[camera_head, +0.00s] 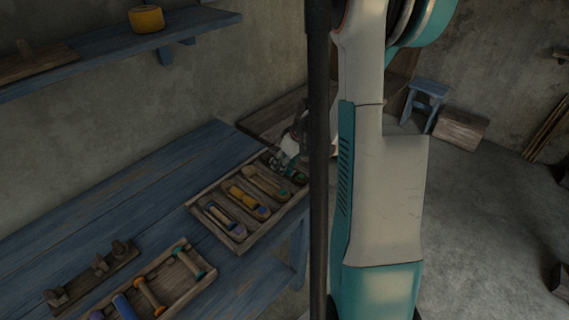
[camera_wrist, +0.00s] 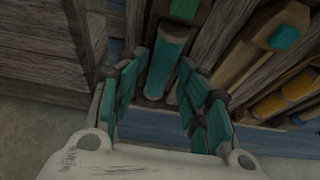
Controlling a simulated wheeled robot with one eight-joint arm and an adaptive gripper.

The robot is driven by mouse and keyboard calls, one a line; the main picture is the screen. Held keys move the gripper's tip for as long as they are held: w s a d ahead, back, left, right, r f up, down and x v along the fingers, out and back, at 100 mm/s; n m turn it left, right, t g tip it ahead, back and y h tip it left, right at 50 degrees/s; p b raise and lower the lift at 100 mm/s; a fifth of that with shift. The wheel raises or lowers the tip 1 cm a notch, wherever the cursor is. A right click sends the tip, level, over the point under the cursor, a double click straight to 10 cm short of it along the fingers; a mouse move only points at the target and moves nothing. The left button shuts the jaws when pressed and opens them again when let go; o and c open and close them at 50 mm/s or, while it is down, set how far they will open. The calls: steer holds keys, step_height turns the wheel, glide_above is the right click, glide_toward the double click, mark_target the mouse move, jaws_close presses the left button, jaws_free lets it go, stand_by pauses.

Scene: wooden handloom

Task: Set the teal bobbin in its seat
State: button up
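My gripper (camera_wrist: 161,62) is open, with teal-padded fingers. It is over the far end of the compartment tray (camera_head: 236,242); in the head view the gripper (camera_head: 284,160) shows small beside my arm. The teal bobbin (camera_wrist: 166,66) lies lengthwise in a wooden slot, at and just beyond my fingertips. A second teal piece (camera_wrist: 184,8) lies in line with it at the top edge. A finger stands on either side of the bobbin; whether they touch it, and whether it is fully seated, I cannot tell. In the head view a dark teal patch (camera_head: 299,177) shows below the gripper.
A teal-marked piece (camera_wrist: 284,37) lies to the right. A front tray (camera_head: 172,311) holds several bobbins beside a peg rack (camera_head: 95,276) on the blue table (camera_head: 110,205). A shelf (camera_head: 195,22) hangs above.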

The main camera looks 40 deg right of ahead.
steer(key=v, duration=1.1)
steer(key=shift+r, duration=0.15)
